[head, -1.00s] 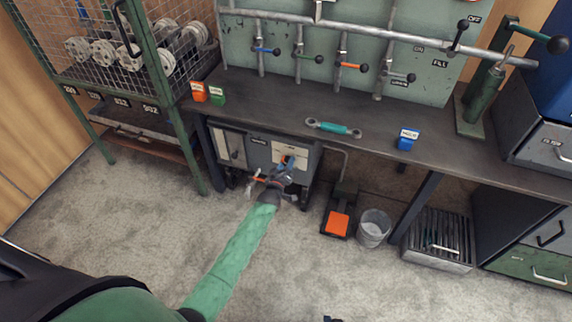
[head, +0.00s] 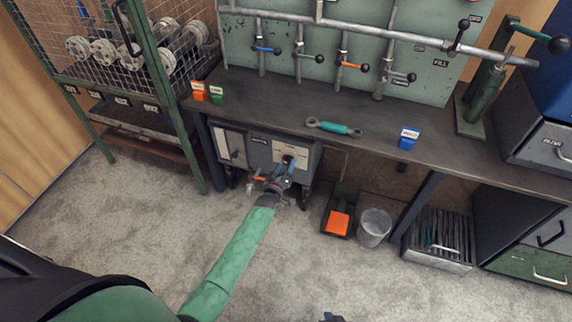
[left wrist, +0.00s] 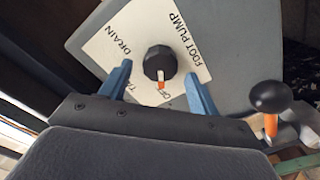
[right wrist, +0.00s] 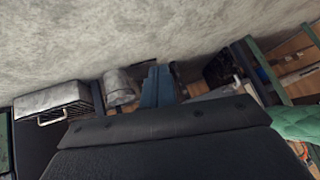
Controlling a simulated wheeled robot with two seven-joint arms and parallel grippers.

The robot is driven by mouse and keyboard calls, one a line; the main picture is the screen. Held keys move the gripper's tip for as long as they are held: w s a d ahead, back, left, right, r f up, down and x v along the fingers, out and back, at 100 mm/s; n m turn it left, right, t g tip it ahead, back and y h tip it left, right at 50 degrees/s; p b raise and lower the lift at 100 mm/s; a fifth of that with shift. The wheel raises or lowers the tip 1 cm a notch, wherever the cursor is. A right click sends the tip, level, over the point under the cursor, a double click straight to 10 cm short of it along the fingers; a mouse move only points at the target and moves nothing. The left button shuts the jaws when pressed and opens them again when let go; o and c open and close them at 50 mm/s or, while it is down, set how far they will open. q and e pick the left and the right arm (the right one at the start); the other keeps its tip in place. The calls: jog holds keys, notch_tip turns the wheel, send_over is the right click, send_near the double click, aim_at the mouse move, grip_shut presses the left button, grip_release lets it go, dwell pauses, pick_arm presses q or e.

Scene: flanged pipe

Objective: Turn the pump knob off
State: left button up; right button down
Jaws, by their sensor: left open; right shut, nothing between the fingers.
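The pump knob (left wrist: 160,62) is black and faceted, with an orange mark, on a white plate (left wrist: 135,28) lettered DRAIN and FOOT PUMP. The mark points toward a partly hidden label beginning "OF", near my gripper. In the head view the knob (head: 288,160) is on the grey cabinet under the bench. My left gripper (left wrist: 158,75) is open, its blue fingers on either side of the knob; I cannot tell whether they touch it. It also shows in the head view (head: 284,174). My right gripper (right wrist: 158,84) is shut and empty, away from the cabinet.
A black ball-ended lever (left wrist: 270,97) stands right of the plate in the left wrist view. An orange foot pedal (head: 337,222), a bin (head: 374,228) and a slatted crate (head: 438,240) stand on the floor. The bench (head: 270,105) overhangs the cabinet. Open floor lies in front.

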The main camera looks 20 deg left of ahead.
pick_arm(q)
jog(key=shift+s+a, duration=0.1)
jog(key=shift+s, duration=2.8)
pick_arm(e)
jog(key=shift+w+r, duration=0.2)
jog(key=shift+w, duration=0.1)
